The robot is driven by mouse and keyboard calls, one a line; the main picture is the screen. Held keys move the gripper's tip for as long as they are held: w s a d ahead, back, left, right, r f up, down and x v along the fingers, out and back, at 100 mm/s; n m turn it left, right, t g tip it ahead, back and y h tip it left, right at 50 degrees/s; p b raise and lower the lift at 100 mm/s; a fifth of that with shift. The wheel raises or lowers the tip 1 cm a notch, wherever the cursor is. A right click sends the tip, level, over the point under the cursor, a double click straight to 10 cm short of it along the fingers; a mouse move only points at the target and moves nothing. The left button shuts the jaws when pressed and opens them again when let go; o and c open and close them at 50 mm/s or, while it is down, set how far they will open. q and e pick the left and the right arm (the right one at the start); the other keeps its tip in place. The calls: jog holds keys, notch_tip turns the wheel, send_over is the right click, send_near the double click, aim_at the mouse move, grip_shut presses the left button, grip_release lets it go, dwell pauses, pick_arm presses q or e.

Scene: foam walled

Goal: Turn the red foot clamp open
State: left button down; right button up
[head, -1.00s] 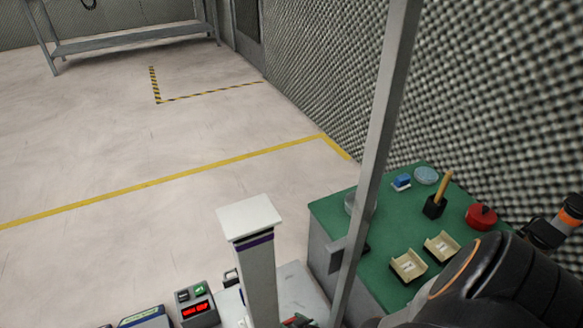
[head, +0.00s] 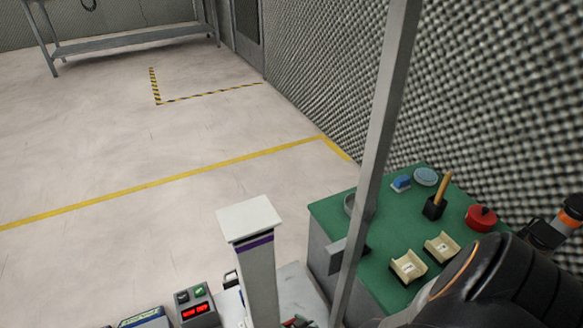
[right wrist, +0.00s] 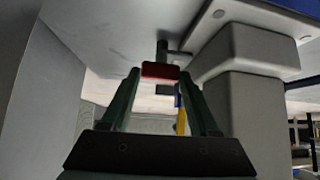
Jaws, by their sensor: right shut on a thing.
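The red foot clamp (right wrist: 160,70) shows in the right wrist view as a small red block below a dark post under a grey plate. My right gripper (right wrist: 162,73) has its two green fingers on either side of the block and is shut on it. The fingers hide the clamp's sides. In the head view only a small red and dark bit shows at the bottom edge, beside the white column; the clamp's turn angle cannot be told there. My left gripper is not in view.
A white column (head: 258,270) stands beside a slanted grey post (head: 378,140). A green-topped bench (head: 330,212) carries trays, a red round tin (head: 481,217) and a brush in a black holder. A thick grey leg (right wrist: 245,100) is close right of my fingers.

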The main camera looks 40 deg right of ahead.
jog(key=shift+w, duration=0.1)
dwell(0.4)
jog(key=o, duration=1.1)
jog(key=shift+c, duration=0.2)
